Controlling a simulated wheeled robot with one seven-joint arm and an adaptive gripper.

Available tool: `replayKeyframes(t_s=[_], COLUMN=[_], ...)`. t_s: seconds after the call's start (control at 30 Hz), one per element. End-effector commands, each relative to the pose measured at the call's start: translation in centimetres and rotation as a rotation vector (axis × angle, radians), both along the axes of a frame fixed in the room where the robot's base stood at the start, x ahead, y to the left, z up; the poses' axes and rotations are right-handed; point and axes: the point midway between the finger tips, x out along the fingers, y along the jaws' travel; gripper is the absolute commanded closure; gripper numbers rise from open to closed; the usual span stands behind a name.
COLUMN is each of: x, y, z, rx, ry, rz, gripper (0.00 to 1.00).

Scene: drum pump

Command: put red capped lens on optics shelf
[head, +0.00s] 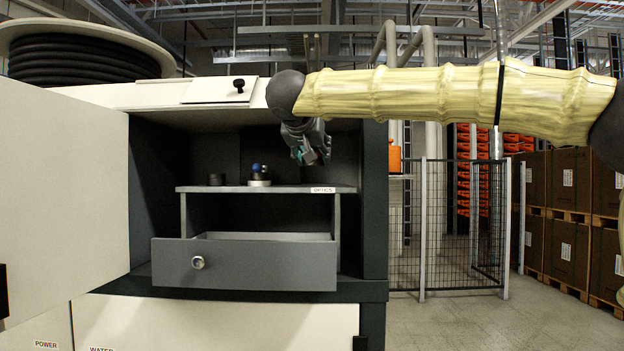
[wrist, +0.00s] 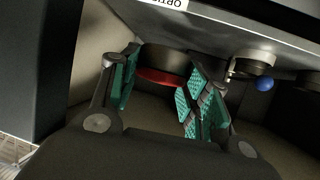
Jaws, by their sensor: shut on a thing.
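The red capped lens is a short dark cylinder (wrist: 165,60) with a red face (wrist: 160,77) on its lower side in the wrist view. My gripper (wrist: 160,90) is shut on it, with one green-padded finger on each side. In the head view my gripper (head: 311,150) is over the right end of the optics shelf (head: 290,189) inside the cabinet, and the lens is hidden there. The shelf's edge and label show at the top of the wrist view (wrist: 215,28). I cannot tell whether the lens touches the shelf.
A blue-topped piece (head: 259,175) and a dark round piece (head: 216,179) stand on the shelf to the left. A grey drawer (head: 250,265) is open below. The cabinet's right wall (head: 374,200) is close to my gripper. An open door (head: 60,190) is at left.

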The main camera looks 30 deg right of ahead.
Motion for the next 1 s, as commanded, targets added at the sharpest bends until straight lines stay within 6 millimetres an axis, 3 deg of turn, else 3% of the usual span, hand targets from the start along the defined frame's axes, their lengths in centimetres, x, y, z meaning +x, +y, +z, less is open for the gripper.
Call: replayKeyframes(t_s=[0.63, 1.0], x=[9.8, 11.9], y=[-5.8, -7.1], z=[-1.2, -1.5], rx=[0.000, -0.001], ry=[0.005, 0.004], rz=[-0.003, -0.002], gripper=[0.84, 0.84])
